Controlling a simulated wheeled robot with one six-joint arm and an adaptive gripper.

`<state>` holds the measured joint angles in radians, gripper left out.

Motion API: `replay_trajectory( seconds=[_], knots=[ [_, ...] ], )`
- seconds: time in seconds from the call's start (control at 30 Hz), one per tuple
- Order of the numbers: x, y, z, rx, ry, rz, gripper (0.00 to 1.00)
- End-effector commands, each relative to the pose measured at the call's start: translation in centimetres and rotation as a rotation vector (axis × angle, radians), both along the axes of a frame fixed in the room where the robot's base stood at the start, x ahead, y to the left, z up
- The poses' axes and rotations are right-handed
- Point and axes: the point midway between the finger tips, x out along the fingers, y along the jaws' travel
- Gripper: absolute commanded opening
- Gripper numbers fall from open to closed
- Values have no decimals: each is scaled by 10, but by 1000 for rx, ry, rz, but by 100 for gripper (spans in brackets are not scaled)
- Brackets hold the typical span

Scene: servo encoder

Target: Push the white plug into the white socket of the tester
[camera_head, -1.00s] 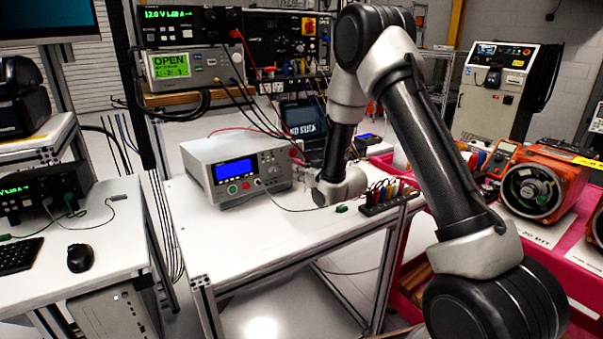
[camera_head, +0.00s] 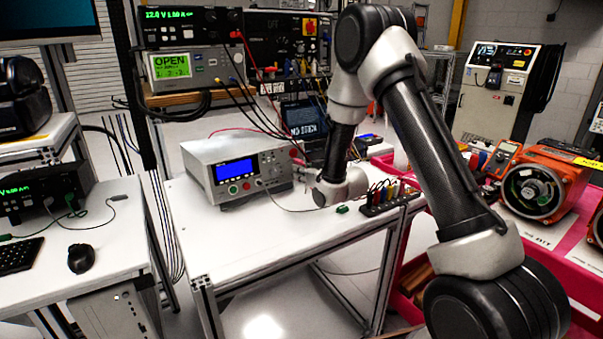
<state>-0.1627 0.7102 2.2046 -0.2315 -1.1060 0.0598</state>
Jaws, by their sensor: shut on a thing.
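The tester (camera_head: 212,163) is a light grey box with a blue display, standing on the white table. Its front has several small knobs and sockets; the white socket is too small to pick out. My gripper (camera_head: 299,173) is beside the tester's right end, small and partly merged with the pale background. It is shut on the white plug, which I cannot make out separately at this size. Whether plug and socket touch cannot be seen.
A rack of coloured plugs (camera_head: 380,200) stands at the table's right edge, right of my wrist. A small green block (camera_head: 341,209) lies just left of it. Dark and red leads hang behind the tester. The tabletop (camera_head: 235,235) in front is clear.

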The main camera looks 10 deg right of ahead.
Motion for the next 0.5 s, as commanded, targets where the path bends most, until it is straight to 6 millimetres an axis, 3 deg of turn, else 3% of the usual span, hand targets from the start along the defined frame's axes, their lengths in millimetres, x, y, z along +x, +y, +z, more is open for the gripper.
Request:
replay_trajectory(
  seconds=[0.47,0.5],
  knots=[
    [2,1,0,0,0,0,0],
    [2,1,0,0,0,0,17]
  ],
)
